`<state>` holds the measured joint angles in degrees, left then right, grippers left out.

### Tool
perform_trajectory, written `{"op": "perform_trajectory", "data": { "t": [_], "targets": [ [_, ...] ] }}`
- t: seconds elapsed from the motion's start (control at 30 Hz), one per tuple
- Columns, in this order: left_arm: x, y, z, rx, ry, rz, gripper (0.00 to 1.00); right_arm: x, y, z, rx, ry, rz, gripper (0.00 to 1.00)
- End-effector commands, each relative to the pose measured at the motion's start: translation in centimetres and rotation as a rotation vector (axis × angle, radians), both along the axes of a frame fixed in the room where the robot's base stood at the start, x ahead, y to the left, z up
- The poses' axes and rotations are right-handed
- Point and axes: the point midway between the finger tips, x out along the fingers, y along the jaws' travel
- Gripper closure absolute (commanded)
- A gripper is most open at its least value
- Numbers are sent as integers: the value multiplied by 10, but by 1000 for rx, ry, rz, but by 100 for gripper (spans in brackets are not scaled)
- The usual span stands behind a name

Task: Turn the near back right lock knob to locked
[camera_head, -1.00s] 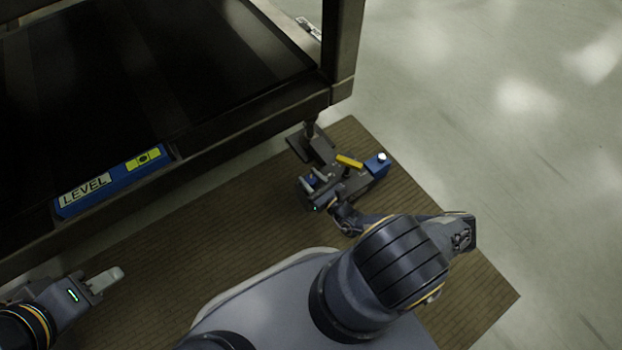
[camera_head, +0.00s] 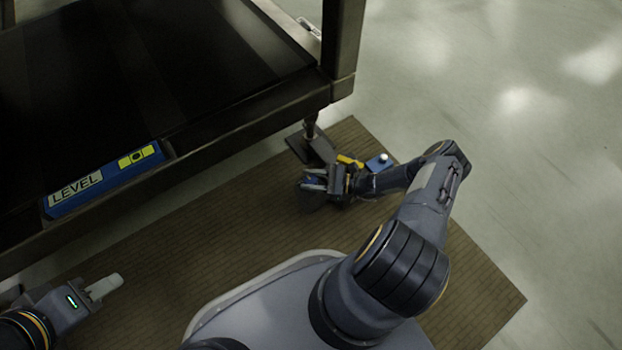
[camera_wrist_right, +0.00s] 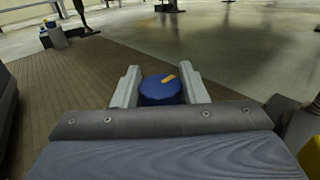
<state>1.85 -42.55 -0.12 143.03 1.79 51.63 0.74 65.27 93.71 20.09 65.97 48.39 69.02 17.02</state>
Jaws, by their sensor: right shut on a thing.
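The lock knob is a round blue cap with a yellow pointer mark (camera_wrist_right: 160,90), seen in the right wrist view between the two pale fingers. The mark slants up to the right there. My right gripper (camera_head: 313,181) is shut on the knob (camera_wrist_right: 158,98), one finger on each side.
A dark table frame (camera_head: 250,122) with a blue LEVEL gauge (camera_head: 104,180) stands at the upper left, its leg close to the gripper. The brown mat (camera_head: 240,230) is otherwise clear.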

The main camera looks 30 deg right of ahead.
Motion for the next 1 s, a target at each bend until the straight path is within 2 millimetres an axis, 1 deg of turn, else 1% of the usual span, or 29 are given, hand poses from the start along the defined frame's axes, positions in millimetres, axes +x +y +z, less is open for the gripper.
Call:
{"op": "perform_trajectory", "data": {
  "t": [0.2, 0.67, 0.7, 0.8, 0.87, 1.0],
  "targets": [
    [0, 0, 0, 0, 0, 0, 64, 0, 0, -1, -4, 2, 55, 84],
    [0, 0, 0, 0, 0, 0, 64, -1, 0, -1, -2, 1, 67, 84],
    [0, 0, 0, 0, 0, 0, 64, -1, 0, -1, -2, 1, 67, 60],
    [0, 0, 0, 0, 0, 0, 64, -1, 0, -1, -2, 1, 67, 47],
    [0, 0, 0, 0, 0, 0, 64, 0, 0, -1, -1, 1, 67, 40],
    [0, 0, 0, 0, 0, 0, 64, 0, 0, -1, -1, 1, 67, 40]
  ]
}}
